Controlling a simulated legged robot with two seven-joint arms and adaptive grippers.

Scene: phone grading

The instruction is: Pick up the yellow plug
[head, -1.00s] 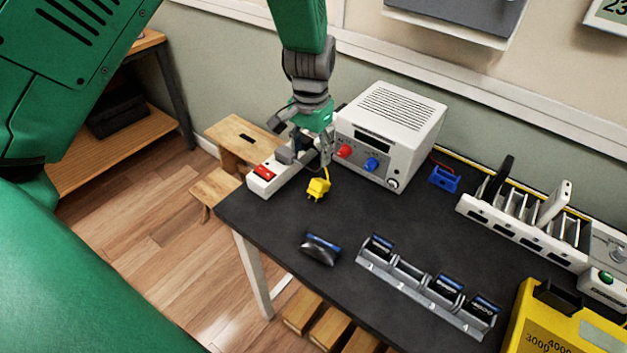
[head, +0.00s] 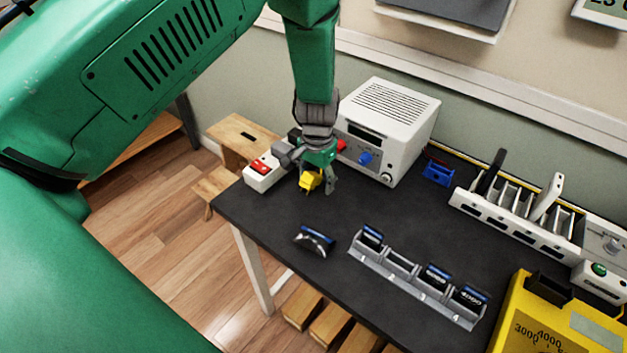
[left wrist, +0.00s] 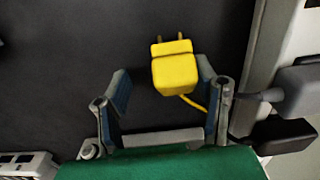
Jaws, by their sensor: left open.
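The yellow plug (head: 310,181) lies on the dark table in front of the white power strip (head: 262,172). In the left wrist view the plug (left wrist: 175,70) shows its two prongs pointing away from my gripper, and a yellow cord runs back between the fingers. My left gripper (head: 318,184) is open above the table at the plug. In the left wrist view the fingers of the left gripper (left wrist: 160,88) stand apart, with the plug closer to the right finger, partly beyond the fingertips. I cannot tell whether that finger touches it. My right gripper is not in view.
A white power supply box (head: 390,125) with red and blue knobs stands just behind my left gripper. A black item (head: 314,240) and a grey rack (head: 415,275) lie nearer the front. A slotted white rack (head: 520,225) and a yellow case (head: 555,325) stand at right.

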